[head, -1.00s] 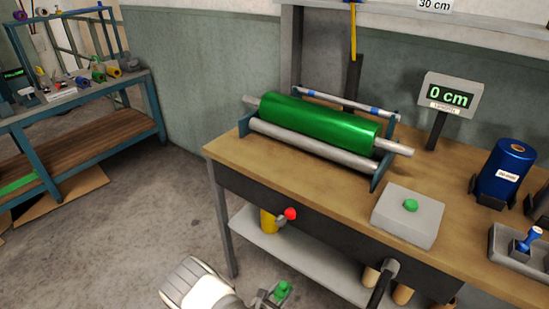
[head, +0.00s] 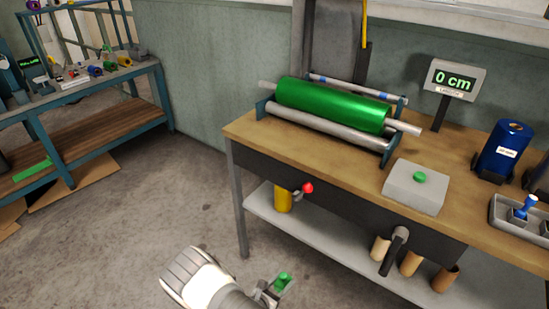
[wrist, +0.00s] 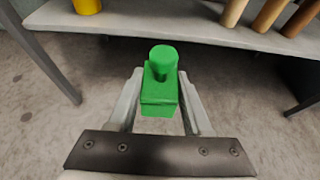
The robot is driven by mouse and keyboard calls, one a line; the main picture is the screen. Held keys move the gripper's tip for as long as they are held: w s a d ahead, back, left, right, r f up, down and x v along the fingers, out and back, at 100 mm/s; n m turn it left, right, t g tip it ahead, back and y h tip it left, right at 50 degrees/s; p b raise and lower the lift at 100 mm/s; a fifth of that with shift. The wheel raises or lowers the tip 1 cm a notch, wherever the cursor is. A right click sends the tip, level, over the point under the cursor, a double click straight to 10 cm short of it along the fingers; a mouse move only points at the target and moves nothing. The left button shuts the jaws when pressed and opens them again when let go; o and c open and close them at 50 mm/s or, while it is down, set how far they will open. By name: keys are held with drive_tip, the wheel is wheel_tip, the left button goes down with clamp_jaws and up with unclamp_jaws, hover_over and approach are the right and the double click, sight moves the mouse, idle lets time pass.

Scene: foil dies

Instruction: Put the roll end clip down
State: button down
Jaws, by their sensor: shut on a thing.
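The roll end clip is a small green block with a round knob on top. It shows in the wrist view (wrist: 160,92) between the two grey fingers of my gripper (wrist: 160,108), which is shut on it. In the head view my gripper (head: 270,292) is at the bottom, with the green clip (head: 281,281) at its tip. The clip is held in the air over the floor, in front of the workbench and apart from it.
The wooden workbench (head: 262,132) holds a green foil roll (head: 330,104) on a stand, a grey box with a green button (head: 415,190), a 0 cm display (head: 450,80) and a blue roll (head: 503,148). Below is a shelf (head: 300,235). A blue-framed bench (head: 95,85) stands left.

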drive_tip(key=w+d+r+n+y+p, duration=0.1)
drive_tip(key=d+r+p, duration=0.2)
drive_tip(key=r, duration=1.5)
drive_tip(key=w+d+r+n+t+y+p, duration=0.1)
drive_tip(key=w+d+r+p, duration=0.1)
drive_tip(key=r, duration=1.6)
drive_tip(key=w+d+r+n+t+y+p, duration=0.1)
drive_tip(key=d+r+p, duration=0.3)
drive_tip(key=r, duration=1.4)
drive_tip(key=shift+w+d+r+n+y, duration=0.35)
drive_tip(key=shift+w+d, duration=0.4)
drive_tip(key=shift+d, duration=0.5)
